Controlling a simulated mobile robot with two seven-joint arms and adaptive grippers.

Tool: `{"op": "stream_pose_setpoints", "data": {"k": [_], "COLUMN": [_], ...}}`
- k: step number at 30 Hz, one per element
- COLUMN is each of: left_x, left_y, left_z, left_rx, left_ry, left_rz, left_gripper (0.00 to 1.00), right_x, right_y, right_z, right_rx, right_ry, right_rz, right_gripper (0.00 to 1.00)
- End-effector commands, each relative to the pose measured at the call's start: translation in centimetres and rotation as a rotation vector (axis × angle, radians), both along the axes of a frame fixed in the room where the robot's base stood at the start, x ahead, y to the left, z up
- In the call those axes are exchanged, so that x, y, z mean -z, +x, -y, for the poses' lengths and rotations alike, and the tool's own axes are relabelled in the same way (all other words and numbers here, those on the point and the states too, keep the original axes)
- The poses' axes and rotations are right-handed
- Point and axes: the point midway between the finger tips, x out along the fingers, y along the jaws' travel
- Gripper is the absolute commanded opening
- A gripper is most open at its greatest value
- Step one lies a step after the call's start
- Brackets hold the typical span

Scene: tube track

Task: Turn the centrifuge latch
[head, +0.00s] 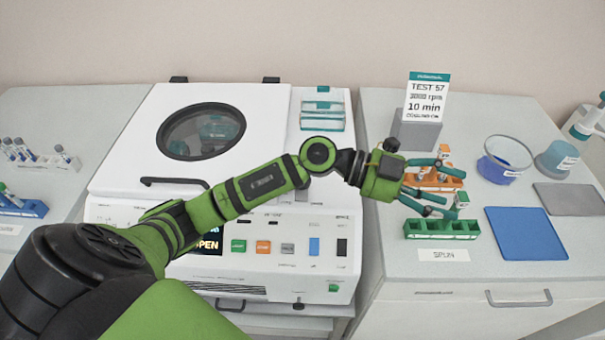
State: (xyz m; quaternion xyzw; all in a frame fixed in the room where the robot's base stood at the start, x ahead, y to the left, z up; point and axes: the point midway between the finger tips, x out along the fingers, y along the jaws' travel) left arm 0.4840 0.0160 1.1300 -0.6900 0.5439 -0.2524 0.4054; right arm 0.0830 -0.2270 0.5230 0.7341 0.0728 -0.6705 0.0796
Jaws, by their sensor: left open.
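The white centrifuge (265,110) stands on the left counter with its lid down. The lid has a round dark window (201,131) and a black handle (174,183) at its front edge. The front panel has a display (208,244), partly covered by my arm, on which "PEN" can be read, and a row of coloured buttons (262,247). I cannot pick out the latch for certain; my left arm covers part of the lid's front edge and panel. My left gripper (455,194) is open, right of the centrifuge, above the right counter's tube racks. My right gripper is out of view.
An orange rack (436,179) and a green rack (441,229) lie under and beside the fingers. A grey block (416,133) carries a sign reading "TEST 57, 3000 rpm, 10 min". A blue mat (526,233), a bowl of blue liquid (503,160) and a grey mat (570,198) lie farther right.

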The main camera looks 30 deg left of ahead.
Motion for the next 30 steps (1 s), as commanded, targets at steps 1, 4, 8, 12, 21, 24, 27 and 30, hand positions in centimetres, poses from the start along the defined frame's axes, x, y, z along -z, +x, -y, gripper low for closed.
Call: {"op": "stream_pose_setpoints", "data": {"k": [1,4,8,12,21,24,27,30], "left_x": [2.0,6.1,9.3,9.5,8.9,10.2,11.8,13.2], "left_y": [0.3,0.8,1.8,2.1,1.3,1.3,1.3,1.3], "left_z": [-1.2,-5.3,-13.8,-22.6,-29.0,-29.0,-28.9,-28.8], "left_rx": [0.044,0.081,0.011,-0.143,-0.297,-0.294,-0.293,-0.290], "left_ry": [0.152,0.463,0.849,1.144,1.332,1.332,1.330,1.329], "left_rz": [-0.025,-0.127,-0.312,-0.507,-0.675,-0.674,-0.675,-0.671], "left_gripper": [0.66,0.66,0.66,0.66,0.66,0.66,0.66,0.66], "right_x": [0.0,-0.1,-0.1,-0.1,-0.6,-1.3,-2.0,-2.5], "right_y": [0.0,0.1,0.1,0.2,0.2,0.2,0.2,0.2], "right_z": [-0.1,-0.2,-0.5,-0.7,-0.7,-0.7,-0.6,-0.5], "right_rx": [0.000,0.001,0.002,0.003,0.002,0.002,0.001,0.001], "right_ry": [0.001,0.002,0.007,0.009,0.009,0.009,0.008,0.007], "right_rz": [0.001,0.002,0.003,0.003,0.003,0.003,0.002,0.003], "right_gripper": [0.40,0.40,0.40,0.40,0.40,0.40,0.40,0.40]}}
